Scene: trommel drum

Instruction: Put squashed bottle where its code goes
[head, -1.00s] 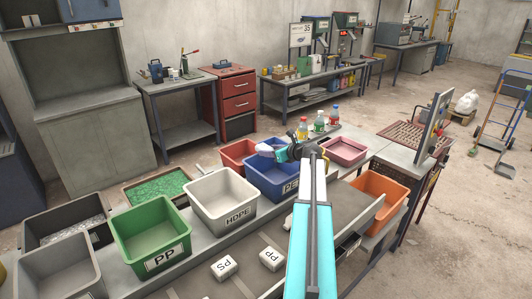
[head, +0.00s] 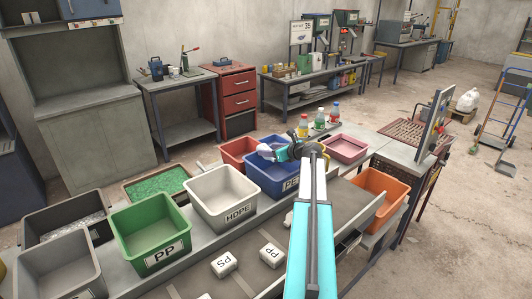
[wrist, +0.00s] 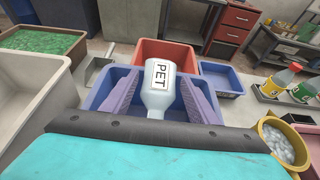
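The squashed bottle (wrist: 158,90) is pale and bears a PET label. In the wrist view it lies between my gripper's two lavender fingers, with a narrow gap seen on each side. My gripper (head: 272,152) is over the blue bin (head: 276,180), whose front label shows "PE" before my arm covers the rest. The fingers (wrist: 158,92) look spread apart. The bottle also shows as a whitish shape in the head view (head: 265,150), at the fingers. Whether it rests on anything below is hidden.
A white HDPE bin (head: 222,197) and a green PP bin (head: 150,232) stand to the left. A red bin (head: 238,152) is behind, a pink tray (head: 347,148) and an orange bin (head: 381,190) to the right. Several capped bottles (head: 319,119) stand behind my gripper.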

